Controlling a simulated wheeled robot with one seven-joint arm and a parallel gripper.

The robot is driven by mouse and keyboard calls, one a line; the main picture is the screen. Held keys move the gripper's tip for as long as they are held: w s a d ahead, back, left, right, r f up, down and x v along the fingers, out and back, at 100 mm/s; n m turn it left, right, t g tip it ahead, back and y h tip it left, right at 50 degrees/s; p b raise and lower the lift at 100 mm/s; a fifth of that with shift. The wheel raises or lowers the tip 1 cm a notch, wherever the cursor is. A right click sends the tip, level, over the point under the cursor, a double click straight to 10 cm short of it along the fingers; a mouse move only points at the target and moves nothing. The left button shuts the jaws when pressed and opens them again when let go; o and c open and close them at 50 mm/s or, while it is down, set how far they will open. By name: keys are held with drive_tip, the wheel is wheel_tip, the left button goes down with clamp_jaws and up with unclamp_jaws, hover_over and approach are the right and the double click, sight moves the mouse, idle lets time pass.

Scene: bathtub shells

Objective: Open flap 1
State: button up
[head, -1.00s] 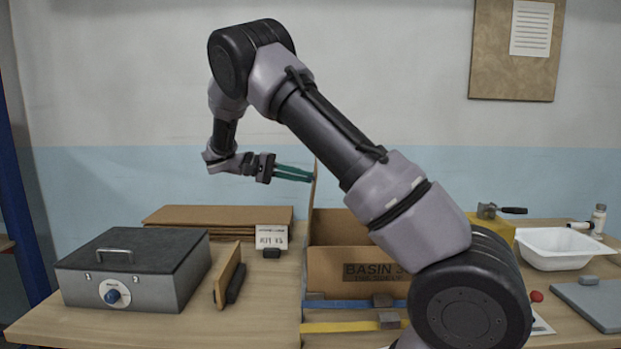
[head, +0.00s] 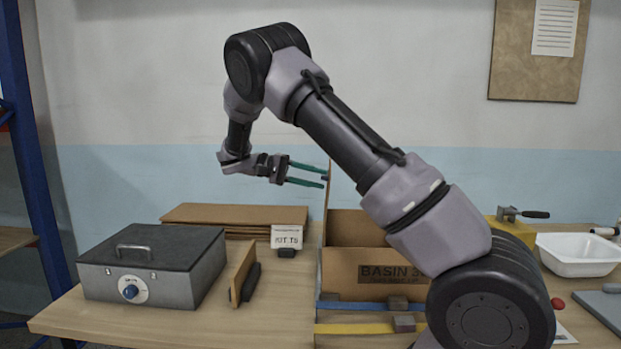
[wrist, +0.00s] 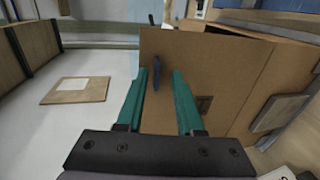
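A brown cardboard box (head: 375,275) marked "BASIN" stands on the table, partly hidden behind my arm. A thin cardboard flap (head: 328,197) stands upright at its left side, seen nearly edge-on. Which flap is number 1 cannot be read. My gripper (head: 325,178) has its two teal fingers apart, with the tips close to the flap's left face near its top. In the wrist view the open fingers (wrist: 160,75) point at a broad cardboard panel (wrist: 215,65). A narrow dark blue piece (wrist: 156,73) shows between the tips. Contact cannot be told.
A grey lidded case (head: 150,262) sits at left, beside an upright brown board (head: 241,272). Blue and yellow straps (head: 355,328) lie before the box. A white basin (head: 580,254) stands at right.

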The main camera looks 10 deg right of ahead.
drive_tip(key=v, duration=1)
drive_tip(key=shift+a, duration=0.35)
drive_tip(key=shift+w, duration=0.1)
